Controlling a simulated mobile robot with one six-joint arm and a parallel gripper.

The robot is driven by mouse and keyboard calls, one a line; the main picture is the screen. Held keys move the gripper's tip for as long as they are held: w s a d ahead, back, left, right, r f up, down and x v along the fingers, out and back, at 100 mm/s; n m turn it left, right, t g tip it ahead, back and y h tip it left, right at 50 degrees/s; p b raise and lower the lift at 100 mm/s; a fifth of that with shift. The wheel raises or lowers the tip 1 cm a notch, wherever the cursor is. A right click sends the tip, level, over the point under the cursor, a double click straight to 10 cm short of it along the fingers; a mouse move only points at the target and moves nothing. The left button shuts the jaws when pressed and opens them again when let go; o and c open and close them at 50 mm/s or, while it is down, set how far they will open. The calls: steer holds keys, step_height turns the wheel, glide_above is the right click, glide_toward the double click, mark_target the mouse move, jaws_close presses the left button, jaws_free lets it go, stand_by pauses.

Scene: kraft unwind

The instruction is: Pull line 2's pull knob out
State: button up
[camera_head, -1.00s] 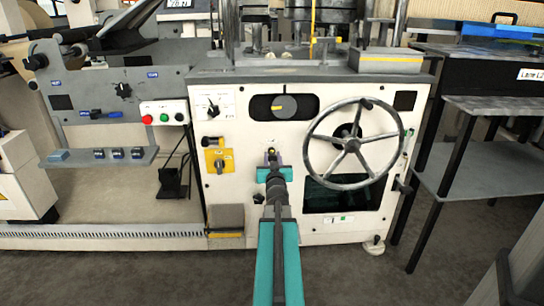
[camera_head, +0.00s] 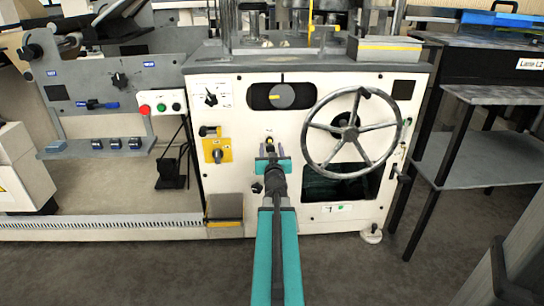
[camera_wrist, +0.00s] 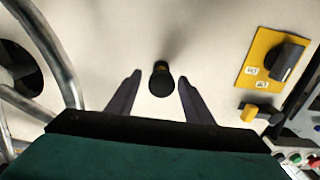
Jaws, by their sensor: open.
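The pull knob (camera_wrist: 161,80) is a small black round knob on the cream machine front. In the wrist view it sits between the tips of my gripper (camera_wrist: 156,84), with a gap on each side. My gripper is open and the fingers do not touch the knob. In the head view my gripper (camera_head: 269,152) is in front of the panel (camera_head: 240,125), below and around the small dark knob (camera_head: 269,141). How deep the fingers reach past the knob is hard to tell.
A spoked handwheel (camera_head: 350,133) is right of the knob. A yellow plate with a rotary switch (camera_head: 216,150) is to the left. A dial window (camera_head: 283,96) is above. A grey shelf table (camera_head: 470,162) stands at the right, under a line sign (camera_head: 531,64).

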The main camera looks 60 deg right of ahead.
steer(key=shift+s+a, duration=0.1)
steer(key=shift+a, duration=0.05)
steer(key=shift+v, duration=1.1)
steer(key=shift+a+r+p, duration=0.15)
steer(key=shift+p, duration=1.05)
steer(key=p, duration=0.2)
steer(key=a+p, duration=0.1)
steer(key=p, duration=0.1)
steer(key=shift+s, duration=0.25)
steer(key=s+a+p, duration=0.1)
steer(key=p, duration=0.3)
steer(key=shift+p, duration=0.35)
steer(key=shift+s+a+p, duration=0.1)
steer(key=shift+s+p, duration=0.05)
steer(key=shift+p, duration=0.2)
steer(key=p, duration=1.3)
glide_toward(271, 149)
steer(key=shift+v, duration=1.5)
